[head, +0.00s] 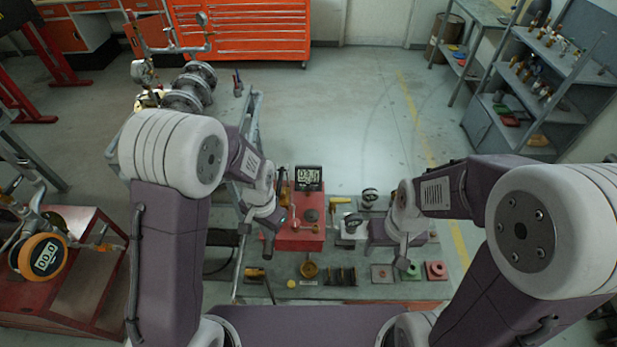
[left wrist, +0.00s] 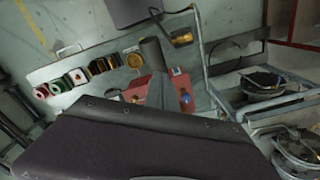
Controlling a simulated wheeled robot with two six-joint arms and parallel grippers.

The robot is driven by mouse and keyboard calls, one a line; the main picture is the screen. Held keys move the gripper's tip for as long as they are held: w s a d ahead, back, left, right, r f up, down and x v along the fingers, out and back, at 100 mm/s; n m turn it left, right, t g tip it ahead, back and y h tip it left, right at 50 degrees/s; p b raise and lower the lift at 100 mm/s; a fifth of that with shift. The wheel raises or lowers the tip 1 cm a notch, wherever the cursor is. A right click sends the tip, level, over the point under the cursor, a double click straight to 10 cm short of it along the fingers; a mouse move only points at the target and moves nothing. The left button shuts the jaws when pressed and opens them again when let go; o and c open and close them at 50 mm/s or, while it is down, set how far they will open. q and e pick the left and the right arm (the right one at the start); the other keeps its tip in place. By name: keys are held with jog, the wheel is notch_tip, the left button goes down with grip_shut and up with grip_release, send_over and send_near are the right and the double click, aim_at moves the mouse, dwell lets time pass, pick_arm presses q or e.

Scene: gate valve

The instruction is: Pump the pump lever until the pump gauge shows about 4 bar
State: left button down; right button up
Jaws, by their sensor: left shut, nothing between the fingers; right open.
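The gauge digits are too small to read surely. An upright orange-brown stick, perhaps the pump lever (head: 283,188), shows at the box's back left; its lower part is hidden by my arm. My left gripper (head: 268,243) is shut and empty, pointing down at the box's left side. The red box (left wrist: 178,94) also shows in the left wrist view, partly behind my gripper. My right gripper (head: 401,258) is open and empty over the bench's right part.
Small blocks and fittings, including a green (head: 410,271) and a red one (head: 436,270), lie along the bench's front. A flanged valve (head: 190,88) stands back left. Floor behind the bench is clear.

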pick_arm(q)
jog(key=shift+f, duration=0.1)
dwell(0.3)
jog(key=shift+f+b, duration=0.5)
jog(key=shift+f, duration=0.05)
jog(key=shift+r, duration=0.15)
jog(key=shift+r+p, duration=0.75)
jog(key=shift+p, duration=0.1)
jog(key=shift+f, duration=0.2)
jog(key=shift+r, duration=0.1)
